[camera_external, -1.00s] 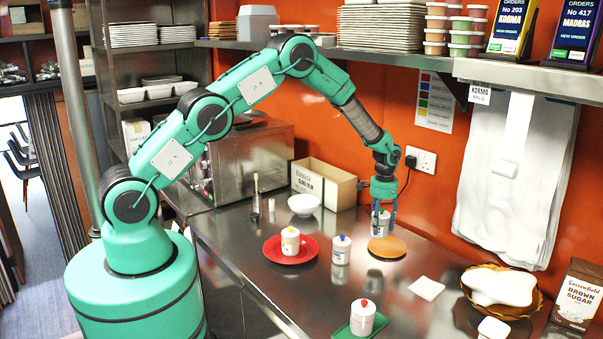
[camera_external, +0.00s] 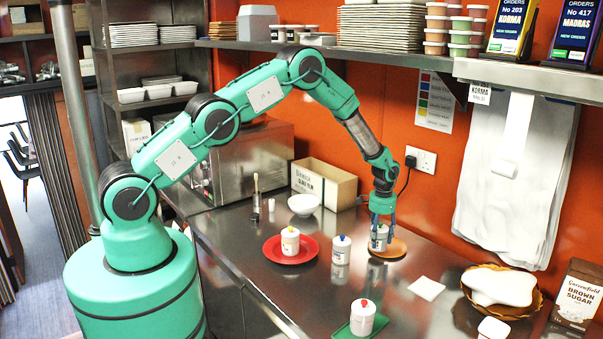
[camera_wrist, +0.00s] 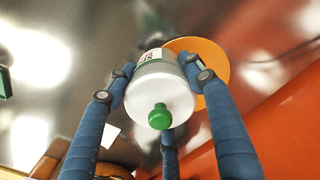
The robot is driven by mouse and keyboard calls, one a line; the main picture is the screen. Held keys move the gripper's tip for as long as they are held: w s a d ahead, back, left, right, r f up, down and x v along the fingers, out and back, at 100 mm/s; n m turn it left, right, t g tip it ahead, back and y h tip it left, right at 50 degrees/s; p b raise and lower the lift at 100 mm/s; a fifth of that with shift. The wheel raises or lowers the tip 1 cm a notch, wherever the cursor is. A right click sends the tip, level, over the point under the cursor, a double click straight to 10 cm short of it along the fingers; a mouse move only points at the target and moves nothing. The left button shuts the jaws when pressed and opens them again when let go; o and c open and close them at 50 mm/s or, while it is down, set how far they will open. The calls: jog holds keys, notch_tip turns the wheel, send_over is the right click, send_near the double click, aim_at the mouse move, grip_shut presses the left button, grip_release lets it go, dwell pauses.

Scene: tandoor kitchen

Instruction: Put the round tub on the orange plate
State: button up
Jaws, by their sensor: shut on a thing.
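My gripper (camera_external: 381,222) is shut on a round white tub (camera_external: 379,238), which it holds upright. In the wrist view the tub (camera_wrist: 160,92) shows a green-knobbed lid and a green band, with my blue fingers around it. The orange plate (camera_external: 398,248) lies flat on the steel counter. The tub is over the left part of the plate in the external view. In the wrist view the plate (camera_wrist: 215,65) shows partly from behind the tub. I cannot tell whether the tub's base touches the plate.
A similar tub with a blue knob (camera_external: 340,250) stands just left of the plate. Another stands on a red plate (camera_external: 275,253), and a red-knobbed one (camera_external: 362,316) on a green tray. A white square (camera_external: 427,288) and a bread basket (camera_external: 468,281) lie to the right.

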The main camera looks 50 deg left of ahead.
jog(key=shift+f, duration=0.85)
jog(key=shift+f, duration=0.2)
jog(key=o, duration=1.4)
jog(key=shift+r, duration=0.2)
jog(key=shift+r+b, duration=0.75)
jog(key=shift+r, duration=5.25)
